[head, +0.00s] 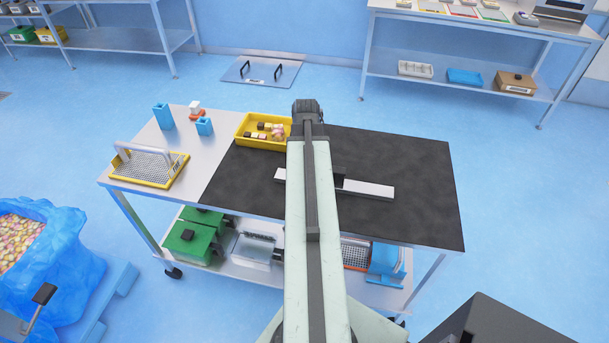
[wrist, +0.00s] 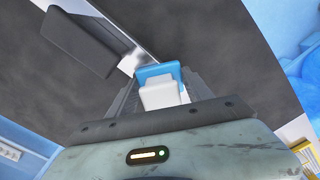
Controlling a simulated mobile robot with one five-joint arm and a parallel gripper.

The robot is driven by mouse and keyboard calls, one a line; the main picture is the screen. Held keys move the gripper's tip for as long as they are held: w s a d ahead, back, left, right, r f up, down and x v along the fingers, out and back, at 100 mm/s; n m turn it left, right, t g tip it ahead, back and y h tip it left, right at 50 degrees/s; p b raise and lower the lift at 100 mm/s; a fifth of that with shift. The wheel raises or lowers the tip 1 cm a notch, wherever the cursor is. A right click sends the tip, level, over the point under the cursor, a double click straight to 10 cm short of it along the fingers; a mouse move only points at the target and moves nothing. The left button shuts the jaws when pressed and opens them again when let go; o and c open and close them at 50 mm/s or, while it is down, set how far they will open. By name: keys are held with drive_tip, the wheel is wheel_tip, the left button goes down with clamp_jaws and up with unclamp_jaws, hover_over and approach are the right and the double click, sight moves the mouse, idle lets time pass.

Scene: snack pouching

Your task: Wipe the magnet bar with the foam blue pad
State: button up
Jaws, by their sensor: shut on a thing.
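The magnet bar (head: 370,189) is a long pale bar with a dark block (head: 340,179) near its middle. It lies across the black mat (head: 410,160) in the head view, partly hidden behind my arm. In the wrist view the bar (wrist: 122,28) runs diagonally at upper left, with the dark block (wrist: 85,42) beside it. My gripper (wrist: 160,100) is shut on the foam blue pad (wrist: 158,71) by its white grip. The pad is close to the bar's end in the wrist view; I cannot tell whether they touch. The head view hides the gripper behind my arm.
A yellow tray of sweets (head: 243,141) stands at the mat's back left. Blue blocks (head: 162,116), a small red-and-white item (head: 195,109) and a yellow-framed mesh rack (head: 145,182) stand on the table's left. The mat's right side is clear.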

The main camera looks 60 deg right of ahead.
drive_tip(key=d, duration=0.1)
drive_tip(key=w+d, duration=0.1)
drive_tip(key=shift+d, duration=0.3)
wheel_tip(320, 180, up, 6)
drive_tip(key=p, duration=0.6)
wheel_tip(320, 180, up, 3)
drive_tip(key=p, duration=0.3)
drive_tip(key=shift+r, duration=0.15)
